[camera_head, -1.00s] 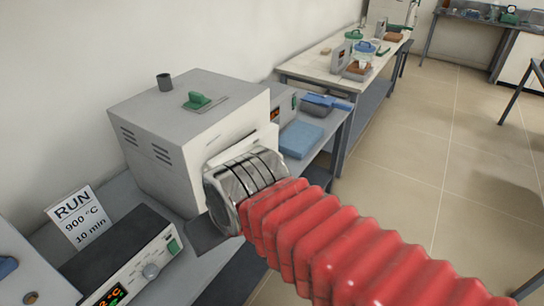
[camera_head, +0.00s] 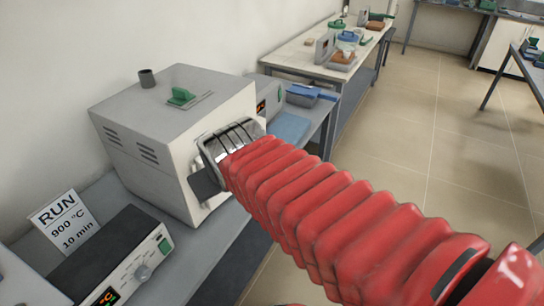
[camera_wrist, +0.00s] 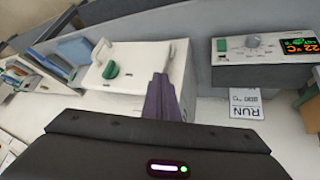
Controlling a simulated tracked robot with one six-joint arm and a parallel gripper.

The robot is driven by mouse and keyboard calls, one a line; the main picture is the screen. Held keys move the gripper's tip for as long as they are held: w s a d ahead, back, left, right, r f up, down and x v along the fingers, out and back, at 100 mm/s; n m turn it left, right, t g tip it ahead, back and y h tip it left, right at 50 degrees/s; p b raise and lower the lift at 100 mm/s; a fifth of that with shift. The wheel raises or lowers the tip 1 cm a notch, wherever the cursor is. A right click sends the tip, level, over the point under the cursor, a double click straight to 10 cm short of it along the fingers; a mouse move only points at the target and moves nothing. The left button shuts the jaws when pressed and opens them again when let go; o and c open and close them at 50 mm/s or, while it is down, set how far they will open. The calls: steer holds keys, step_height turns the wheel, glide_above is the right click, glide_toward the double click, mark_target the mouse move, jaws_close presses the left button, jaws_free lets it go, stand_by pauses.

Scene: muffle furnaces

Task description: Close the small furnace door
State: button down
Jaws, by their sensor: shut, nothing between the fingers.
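The small furnace (camera_head: 160,120) is a pale grey box on the left bench, with a green handle (camera_head: 181,96) and a short dark chimney (camera_head: 147,79) on top. My arm covers much of its front, so the door cannot be made out clearly, nor whether it is open. In the wrist view the furnace (camera_wrist: 135,58) appears beyond my gripper (camera_wrist: 161,80), whose dark purple fingers are together and empty. The fingers overlap the furnace's edge in that view; contact cannot be told. In the head view the fingers are hidden behind my wrist.
A controller with an orange display (camera_head: 120,255) and a RUN 900 °C card (camera_head: 66,222) stand on the near bench. A blue pad (camera_head: 289,129) and a blue-handled tray (camera_head: 305,95) lie beyond the furnace. The floor to the right (camera_head: 400,150) is clear.

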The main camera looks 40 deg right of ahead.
steer(key=w+d+f+t, duration=0.1)
steer(key=w+d+f, duration=0.1)
steer(key=w+d, duration=0.3)
steer(key=w+d+f+n+t+h, duration=0.1)
steer(key=w+d, duration=0.4)
steer(key=d, duration=0.8)
steer(key=w+d+f+t+h, duration=0.1)
steer(key=w+d+f+t, duration=0.2)
steer(key=d, duration=0.6)
steer(key=shift+w+n, duration=0.3)
steer(key=shift+w, duration=0.7)
steer(key=s+d+f+t+y, duration=0.2)
steer(key=s+f+y, duration=0.1)
steer(key=s+f, duration=0.3)
steer(key=s+d+f+n+t+y, duration=0.1)
steer(key=s+d+f+t+y, duration=0.2)
steer(key=s+f, duration=0.3)
steer(key=shift+s+f+t+y, duration=0.15)
steer(key=shift+f+t+y, duration=0.15)
steer(key=shift+f+y, duration=0.55)
steer(key=w+a, duration=0.2)
steer(key=w, duration=1.1)
steer(key=shift+w+a, duration=0.3)
steer(key=shift+w, duration=0.1)
